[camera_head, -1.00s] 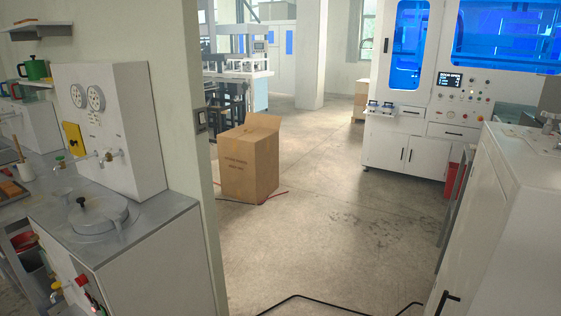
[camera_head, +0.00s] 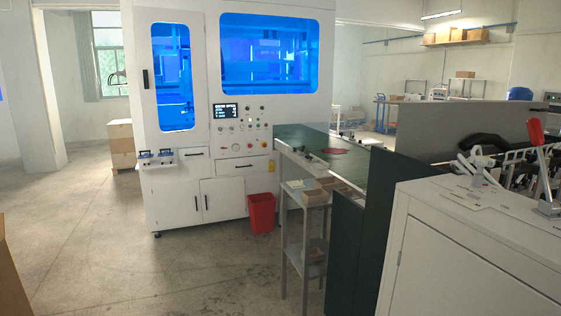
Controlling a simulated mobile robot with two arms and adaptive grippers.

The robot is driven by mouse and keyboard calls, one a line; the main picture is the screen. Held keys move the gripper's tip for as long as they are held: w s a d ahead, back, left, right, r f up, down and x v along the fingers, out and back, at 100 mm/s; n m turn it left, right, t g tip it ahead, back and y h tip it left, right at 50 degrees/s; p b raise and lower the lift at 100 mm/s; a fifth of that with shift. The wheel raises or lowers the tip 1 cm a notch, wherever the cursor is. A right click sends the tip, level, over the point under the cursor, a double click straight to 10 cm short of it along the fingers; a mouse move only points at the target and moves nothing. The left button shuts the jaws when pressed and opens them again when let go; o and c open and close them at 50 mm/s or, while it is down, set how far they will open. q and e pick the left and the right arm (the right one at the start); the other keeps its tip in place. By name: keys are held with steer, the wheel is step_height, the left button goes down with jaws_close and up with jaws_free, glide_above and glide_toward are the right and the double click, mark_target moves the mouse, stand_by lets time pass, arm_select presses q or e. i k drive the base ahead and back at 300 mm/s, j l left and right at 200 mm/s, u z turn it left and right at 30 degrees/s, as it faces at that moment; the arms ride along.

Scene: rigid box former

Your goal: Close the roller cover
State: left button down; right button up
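Neither of my grippers is in view. A tall white machine (camera_head: 175,205) with blue windows stands ahead. It has a narrow door (camera_head: 172,75) with a black handle on the left and a wide blue window (camera_head: 268,55) on the right. A small display (camera_head: 226,111) and several buttons sit below the windows; the display text is too small to read surely. I cannot pick out which part is the roller cover.
A green-topped table (camera_head: 300,140) runs from the machine to the right. A red bin (camera_head: 261,212) and a grey stand (camera_head: 305,235) are before it. A white cabinet (camera_head: 465,255) fills the near right. Floor (camera_head: 110,240) at left is mostly clear.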

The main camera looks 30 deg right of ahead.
mark_target(423, 126)
steer(key=i+z, duration=0.25)
steer(key=i, duration=0.75)
steer(key=i+j+z, duration=0.2)
steer(key=i, duration=0.8)
steer(key=i+l+z, duration=0.15)
steer(key=i+z, duration=0.15)
steer(key=z, duration=0.15)
steer(key=i+z, duration=0.65)
steer(key=z, duration=0.2)
steer(key=i+j+z, duration=0.2)
steer(key=z, duration=0.2)
steer(key=i, duration=0.1)
